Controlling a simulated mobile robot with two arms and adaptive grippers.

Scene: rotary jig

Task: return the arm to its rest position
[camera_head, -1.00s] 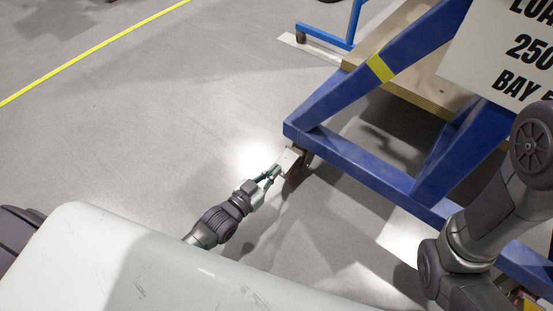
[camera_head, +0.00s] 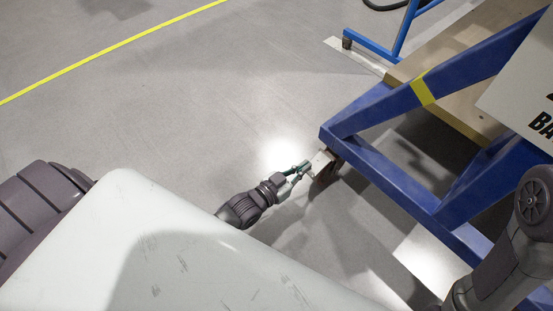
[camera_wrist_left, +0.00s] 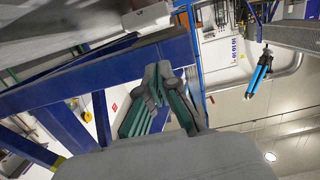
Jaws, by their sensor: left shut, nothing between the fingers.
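My left gripper (camera_head: 297,170) is shut and empty in the head view, at the end of the left arm that reaches out past my pale body. Its fingertips lie in the picture close to the corner caster (camera_head: 325,166) of the blue jig frame (camera_head: 395,185); whether they touch it I cannot tell. In the left wrist view the gripper (camera_wrist_left: 165,95) shows its green-lined fingers, with the blue frame behind them. My right arm shows at the right edge of the head view, but its gripper is out of sight.
A sign panel (camera_head: 520,100) and a wooden board (camera_head: 450,85) are on the blue frame. A light blue stand (camera_head: 385,50) is behind it. A yellow line (camera_head: 110,50) crosses the grey floor (camera_head: 170,110), which is clear to the left.

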